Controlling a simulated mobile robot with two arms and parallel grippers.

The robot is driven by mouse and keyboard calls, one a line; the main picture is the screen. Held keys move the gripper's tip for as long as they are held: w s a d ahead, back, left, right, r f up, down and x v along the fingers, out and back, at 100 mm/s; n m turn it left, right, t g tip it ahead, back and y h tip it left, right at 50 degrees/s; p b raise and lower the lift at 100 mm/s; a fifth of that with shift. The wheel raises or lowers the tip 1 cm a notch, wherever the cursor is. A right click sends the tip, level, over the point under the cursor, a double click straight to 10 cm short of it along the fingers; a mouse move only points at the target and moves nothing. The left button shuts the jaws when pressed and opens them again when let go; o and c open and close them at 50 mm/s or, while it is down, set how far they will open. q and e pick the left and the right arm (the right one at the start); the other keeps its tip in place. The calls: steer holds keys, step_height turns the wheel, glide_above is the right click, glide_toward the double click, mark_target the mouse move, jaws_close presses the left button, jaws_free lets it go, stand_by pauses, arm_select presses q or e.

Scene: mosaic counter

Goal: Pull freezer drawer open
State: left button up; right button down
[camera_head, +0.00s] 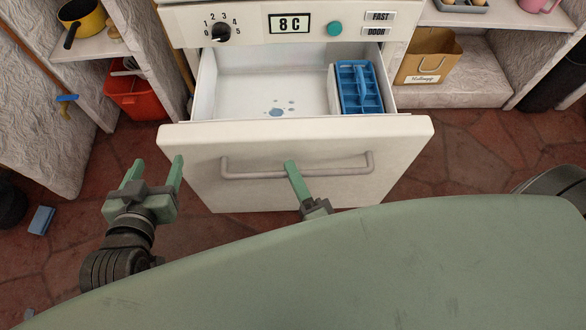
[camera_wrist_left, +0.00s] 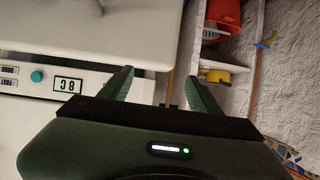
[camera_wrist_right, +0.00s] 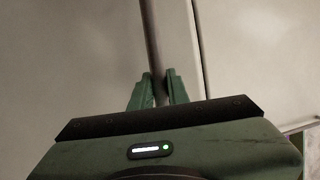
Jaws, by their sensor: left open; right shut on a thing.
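The white freezer drawer (camera_head: 230,140) is pulled out, and its inside shows. A blue ice tray (camera_head: 358,88) sits at the right inside it, and a small blue puddle (camera_head: 280,108) lies on its floor. My right gripper (camera_head: 290,165) is shut on the drawer's handle (camera_head: 240,174), near the middle of the bar. In the right wrist view the handle bar (camera_wrist_right: 151,40) runs between the fingers (camera_wrist_right: 158,88). My left gripper (camera_head: 157,166) is open and empty, left of the drawer front. It also shows open in the left wrist view (camera_wrist_left: 160,85).
The control panel (camera_head: 290,22) with an "8 C" display is above the drawer. A red bin (camera_head: 135,97) and a yellow pot (camera_head: 85,20) are at the left. A paper bag (camera_head: 428,58) stands on a right shelf. A blue block (camera_head: 41,220) lies on the floor.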

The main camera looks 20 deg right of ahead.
steer(key=c, duration=1.4)
jaws_free()
steer(key=shift+o, duration=0.2)
arm_select(q)
steer(key=shift+s+a+f+g+y+p, duration=0.2)
steer(key=shift+s+f+g, duration=0.2)
steer(key=shift+f, duration=0.15)
steer(key=shift+s+a+f+g+y+p, duration=0.1)
steer(key=shift+s+a+f+g, duration=0.15)
steer(key=shift+s+f, duration=0.2)
arm_select(e)
steer(key=a+v, duration=0.1)
steer(key=v, duration=0.6)
steer(key=shift+s+d+f, duration=0.15)
steer(key=shift+s+d, duration=0.25)
steer(key=shift+d, duration=0.15)
